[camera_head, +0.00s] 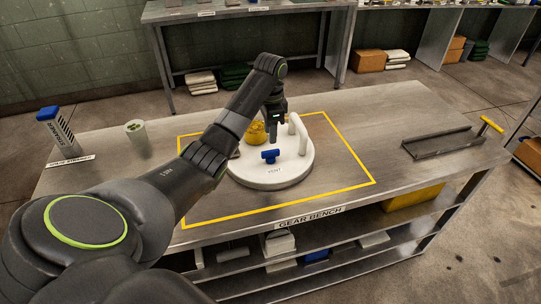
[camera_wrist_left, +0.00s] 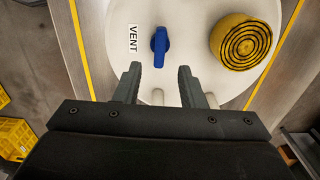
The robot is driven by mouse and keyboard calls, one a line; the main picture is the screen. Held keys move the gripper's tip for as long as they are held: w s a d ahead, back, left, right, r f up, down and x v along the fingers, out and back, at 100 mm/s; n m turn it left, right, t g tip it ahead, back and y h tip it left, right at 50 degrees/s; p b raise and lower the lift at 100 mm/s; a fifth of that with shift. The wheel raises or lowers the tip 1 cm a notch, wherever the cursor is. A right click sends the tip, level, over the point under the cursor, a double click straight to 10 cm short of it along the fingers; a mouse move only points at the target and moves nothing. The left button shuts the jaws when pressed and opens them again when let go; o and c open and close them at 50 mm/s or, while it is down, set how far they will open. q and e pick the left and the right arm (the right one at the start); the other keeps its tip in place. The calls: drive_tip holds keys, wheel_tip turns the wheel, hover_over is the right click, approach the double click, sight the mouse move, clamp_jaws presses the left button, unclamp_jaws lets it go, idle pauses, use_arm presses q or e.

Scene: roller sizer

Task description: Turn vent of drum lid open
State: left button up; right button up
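The round white drum lid (camera_head: 245,172) lies flat on the bench inside a yellow outlined square. Its blue vent handle (camera_head: 270,156) stands near the front, by the word VENT. In the left wrist view the vent handle (camera_wrist_left: 160,44) lies just beyond my fingertips, roughly in line with the gap between them. My left gripper (camera_head: 273,137) is above the lid, pointing down. In the left wrist view its fingers (camera_wrist_left: 160,72) are apart with nothing held between them. My right gripper is not in view.
A yellow coiled roll (camera_wrist_left: 243,44) sits on the lid beside the vent. A white arched handle (camera_head: 302,134) rises at the lid's right. A blue-topped strainer stand (camera_head: 58,130) and a pale cup (camera_head: 136,130) stand left. A metal tray (camera_head: 442,143) lies right; the bench between is clear.

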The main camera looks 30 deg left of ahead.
sight(270, 151)
use_arm(q)
drive_tip(key=shift+f, duration=3.6)
clamp_jaws()
